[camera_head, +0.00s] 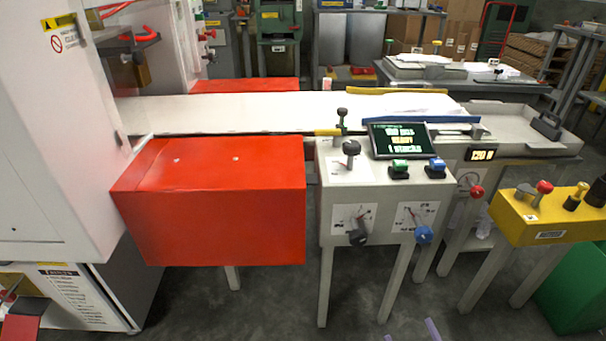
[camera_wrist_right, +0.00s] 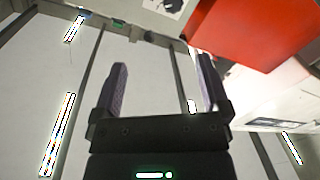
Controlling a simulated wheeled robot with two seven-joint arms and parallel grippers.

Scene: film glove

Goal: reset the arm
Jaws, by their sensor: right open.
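My right gripper (camera_head: 411,333) shows only as two purple fingertips at the bottom edge of the head view, below the grey control console (camera_head: 338,185). In the right wrist view my right gripper (camera_wrist_right: 160,85) is open, its two dark fingers wide apart with nothing between them. No contact with anything shows. My left gripper is not in view. The console carries a lit screen (camera_head: 399,140), a black-knobbed lever (camera_head: 351,148), a green button (camera_head: 399,166), a blue button (camera_head: 435,165), and front dials with a black knob (camera_head: 357,237) and a blue knob (camera_head: 423,235).
A red box (camera_head: 214,203) stands left of the console beside a white machine (camera_head: 55,130). A long pale bed (camera_head: 220,113) runs behind. A yellow box (camera_head: 545,216) with knobs and a green bin (camera_head: 572,289) stand at right. Floor below the console is open between its legs.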

